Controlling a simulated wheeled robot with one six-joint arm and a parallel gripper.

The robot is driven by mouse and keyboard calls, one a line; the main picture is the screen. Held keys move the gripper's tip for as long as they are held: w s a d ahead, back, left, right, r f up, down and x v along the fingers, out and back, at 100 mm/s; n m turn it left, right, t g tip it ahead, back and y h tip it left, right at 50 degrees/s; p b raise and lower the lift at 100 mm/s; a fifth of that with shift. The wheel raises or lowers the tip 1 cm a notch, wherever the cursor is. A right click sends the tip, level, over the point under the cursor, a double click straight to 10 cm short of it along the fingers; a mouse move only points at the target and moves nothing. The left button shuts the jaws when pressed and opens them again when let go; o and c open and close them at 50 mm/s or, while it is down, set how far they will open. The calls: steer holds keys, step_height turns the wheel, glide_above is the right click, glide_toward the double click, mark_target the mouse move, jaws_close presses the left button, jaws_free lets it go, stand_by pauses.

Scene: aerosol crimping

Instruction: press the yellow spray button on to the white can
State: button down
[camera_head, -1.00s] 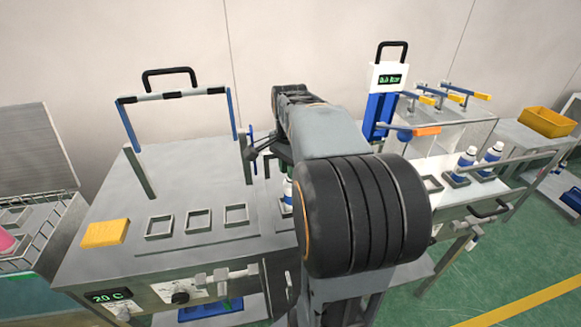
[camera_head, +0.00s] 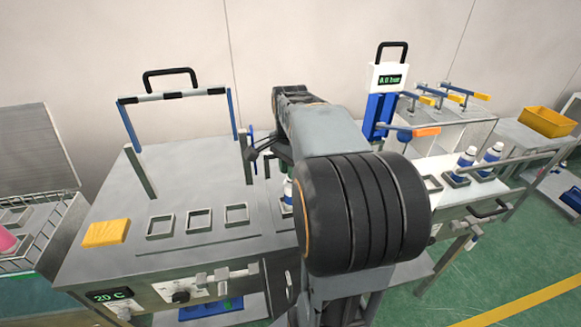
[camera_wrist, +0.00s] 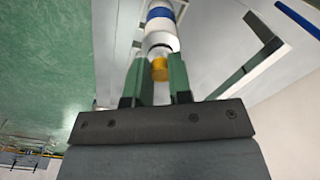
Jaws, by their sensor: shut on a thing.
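In the wrist view, my gripper (camera_wrist: 159,72) has its two green fingers closed on the small yellow spray button (camera_wrist: 159,68). The white can (camera_wrist: 161,41), with a blue band, stands in line just beyond the button. The button is at or very near the can's top; I cannot tell whether it is seated. In the head view, part of a white and blue can (camera_head: 287,190) shows beside my arm, which hides most of it and the fingertips.
A bench with empty square holders (camera_head: 198,220) and a yellow block (camera_head: 106,233) is at left. A blue stand with a display (camera_head: 387,77) rises behind my arm. More white and blue bottles (camera_head: 490,153) stand at right. A yellow bin (camera_head: 547,121) is farther right.

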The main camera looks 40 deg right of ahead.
stand_by(0.3)
steer(key=shift+c, duration=2)
jaws_free()
steer(key=shift+r, duration=0.15)
steer(key=shift+r+p, duration=3.2)
steer(key=shift+r, duration=0.2)
jaws_close()
